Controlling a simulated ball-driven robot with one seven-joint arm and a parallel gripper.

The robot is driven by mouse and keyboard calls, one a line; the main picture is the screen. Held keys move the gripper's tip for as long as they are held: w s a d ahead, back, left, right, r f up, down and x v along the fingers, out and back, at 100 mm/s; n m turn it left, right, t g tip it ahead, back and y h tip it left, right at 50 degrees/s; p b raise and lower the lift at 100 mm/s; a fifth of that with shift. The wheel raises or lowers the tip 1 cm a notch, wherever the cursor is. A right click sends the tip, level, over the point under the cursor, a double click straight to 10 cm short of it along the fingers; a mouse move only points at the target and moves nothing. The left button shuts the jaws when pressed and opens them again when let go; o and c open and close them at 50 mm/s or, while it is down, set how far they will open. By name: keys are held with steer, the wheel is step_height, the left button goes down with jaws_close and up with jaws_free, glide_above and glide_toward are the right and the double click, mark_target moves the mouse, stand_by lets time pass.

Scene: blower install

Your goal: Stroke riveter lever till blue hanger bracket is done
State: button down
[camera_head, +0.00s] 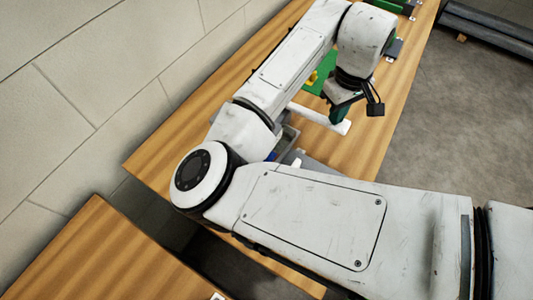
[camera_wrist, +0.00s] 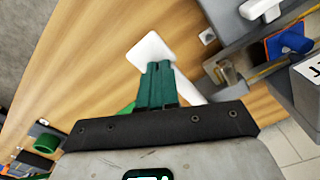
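The riveter's white lever (camera_head: 312,116) slants across the table in the head view, with a wide flat end. It also shows in the wrist view (camera_wrist: 151,47), passing behind my green fingers. My gripper (camera_head: 336,115) is over the lever near its wide end. In the wrist view its fingers (camera_wrist: 158,65) are side by side with nothing visible between them; whether they touch the lever I cannot tell. A blue piece, likely the hanger bracket (camera_wrist: 275,48), sits at the grey riveter (camera_wrist: 234,30) at upper right, partly under a white part. In the head view my arm mostly hides it.
A green board (camera_head: 322,72) with a yellow part lies behind my wrist on the wooden table (camera_head: 378,140). A grey box (camera_wrist: 308,88) stands right of the riveter in the wrist view. A wall runs along the left; grey floor (camera_head: 455,110) is open at right.

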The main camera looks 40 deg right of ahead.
steer(key=shift+r+p, duration=2.65)
steer(key=shift+p, duration=0.05)
steer(key=shift+r, duration=0.85)
step_height(320, 180, up, 6)
steer(key=shift+s, duration=0.1)
